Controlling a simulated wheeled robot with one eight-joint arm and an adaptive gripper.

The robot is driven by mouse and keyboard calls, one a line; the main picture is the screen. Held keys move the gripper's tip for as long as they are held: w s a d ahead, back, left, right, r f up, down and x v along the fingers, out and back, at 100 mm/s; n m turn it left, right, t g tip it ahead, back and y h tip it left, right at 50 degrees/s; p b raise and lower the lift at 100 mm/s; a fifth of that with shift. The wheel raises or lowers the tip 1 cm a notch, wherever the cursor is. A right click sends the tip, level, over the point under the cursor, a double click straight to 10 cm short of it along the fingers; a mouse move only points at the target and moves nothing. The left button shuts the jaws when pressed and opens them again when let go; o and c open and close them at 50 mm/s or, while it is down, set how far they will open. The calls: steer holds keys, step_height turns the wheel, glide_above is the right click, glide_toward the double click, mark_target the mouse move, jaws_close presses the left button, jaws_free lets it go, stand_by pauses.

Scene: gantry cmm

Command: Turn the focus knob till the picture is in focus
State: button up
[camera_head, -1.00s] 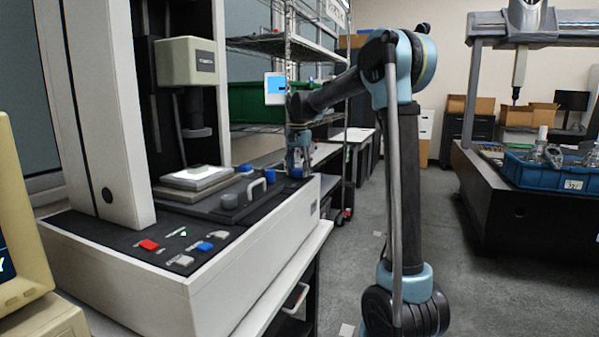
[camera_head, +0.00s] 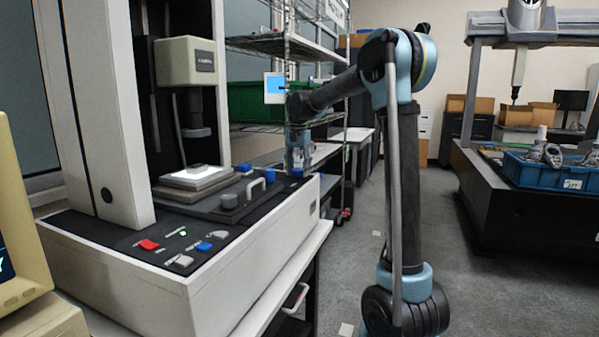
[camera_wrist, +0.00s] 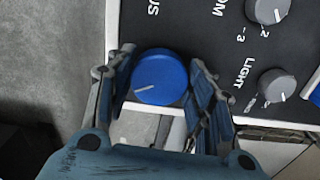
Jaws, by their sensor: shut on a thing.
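The focus knob (camera_wrist: 160,78) is a round blue knob with a white pointer line toward its lower left. It sits on the dark panel (camera_wrist: 190,25) near a label of which only "US" shows. My gripper (camera_wrist: 161,58) is shut on this knob, one finger on each side. In the head view my gripper (camera_head: 298,158) is over the blue knob (camera_head: 297,173) at the right end of the machine's deck. A beige monitor (camera_head: 20,220) is cut off at the left edge. Only a scrap of its dark screen shows, so its picture's sharpness cannot be told.
Grey knobs marked ZOOM (camera_wrist: 268,10) and LIGHT (camera_wrist: 273,85) are to the knob's right in the wrist view. Open floor (camera_head: 350,250) is at right.

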mark_target(299, 170)
steer(key=shift+s+n, duration=0.1)
steer(key=shift+n, duration=2.2)
steer(key=shift+d, duration=0.1)
steer(key=o, duration=1.1)
steer(key=shift+c, duration=0.2)
step_height(299, 170, up, 12)
steer(key=shift+f, duration=0.1)
